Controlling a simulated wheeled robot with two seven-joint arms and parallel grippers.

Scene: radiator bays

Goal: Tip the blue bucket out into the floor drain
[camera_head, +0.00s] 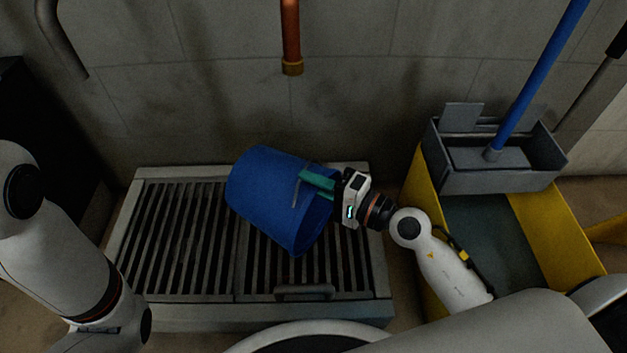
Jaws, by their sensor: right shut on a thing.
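The blue bucket (270,196) is tilted well over above the slatted floor drain grate (185,235), left of my right gripper. Its inside is not visible, and I see no liquid. My right gripper (317,183), with teal fingers, is shut on the bucket near its upper right side. A thin grey handle piece shows beside the fingers. The grate has dark slots, a pale frame and a grey bar handle at its front. Part of my left arm shows at the left edge, but its gripper is out of view.
A yellow mop cart (560,245) with a grey wringer (495,165) and a blue pole (540,75) stands right of the drain, close to my right arm. A copper pipe (290,35) hangs before the grey wall behind. The left part of the grate is clear.

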